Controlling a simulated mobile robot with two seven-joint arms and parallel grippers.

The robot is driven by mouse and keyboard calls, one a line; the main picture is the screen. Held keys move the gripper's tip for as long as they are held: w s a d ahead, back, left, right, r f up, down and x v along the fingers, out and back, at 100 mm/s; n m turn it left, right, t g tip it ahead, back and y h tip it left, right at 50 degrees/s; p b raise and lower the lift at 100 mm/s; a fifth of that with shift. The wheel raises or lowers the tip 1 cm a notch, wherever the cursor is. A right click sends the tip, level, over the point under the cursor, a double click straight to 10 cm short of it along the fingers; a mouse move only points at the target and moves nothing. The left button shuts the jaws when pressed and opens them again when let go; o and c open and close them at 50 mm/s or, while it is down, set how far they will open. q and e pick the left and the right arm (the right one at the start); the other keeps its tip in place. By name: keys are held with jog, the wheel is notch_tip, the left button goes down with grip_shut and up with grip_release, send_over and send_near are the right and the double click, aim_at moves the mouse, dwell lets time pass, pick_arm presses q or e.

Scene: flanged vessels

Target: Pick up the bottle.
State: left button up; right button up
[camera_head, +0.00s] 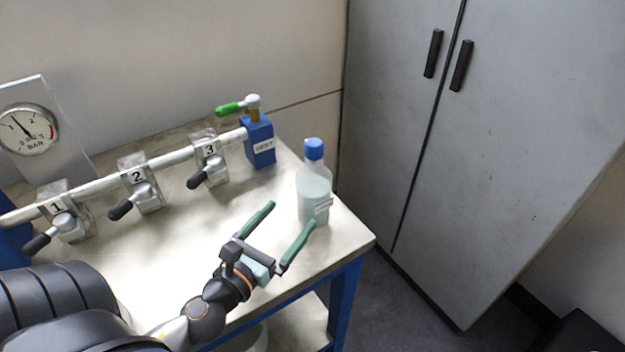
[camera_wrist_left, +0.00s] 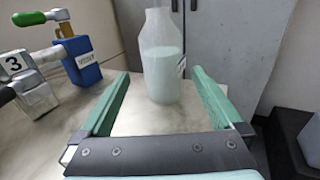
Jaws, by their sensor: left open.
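The bottle (camera_head: 314,192) is translucent with pale green contents, a blue cap and a small label. It stands upright near the right corner of the table. In the left wrist view the bottle (camera_wrist_left: 161,60) is beyond the fingertips, roughly centred between them, with its top cut off. My left gripper (camera_head: 292,213) is open, its two green fingers pointing at the bottle from the near side. It also shows in the left wrist view (camera_wrist_left: 158,75), with nothing between the fingers. My right gripper is in neither view.
The table (camera_head: 205,255) carries a pipe with valves 1, 2 and 3, a gauge (camera_head: 28,129) at the left, and a blue vent block (camera_head: 259,143) with a green-handled valve left of the bottle. A grey cabinet (camera_head: 500,150) stands behind to the right. The front tabletop is mostly clear.

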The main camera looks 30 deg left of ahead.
aim_at(304, 199)
pick_arm(q)
jog(key=shift+w+a+r+p, duration=0.15)
jog(key=shift+w+p, duration=0.15)
jog(key=shift+w, duration=0.25)
jog(key=w+p, duration=0.1)
jog(key=w, duration=0.3)
jog(key=shift+w+p, duration=0.4)
jog(key=shift+w, duration=0.75)
jog(key=w+p, duration=0.1)
jog(key=w, duration=0.3)
jog(key=shift+r, duration=0.15)
jog(key=shift+w+a, duration=0.1)
jog(key=shift+w, duration=0.5)
grip_shut()
jog(key=shift+p, duration=0.3)
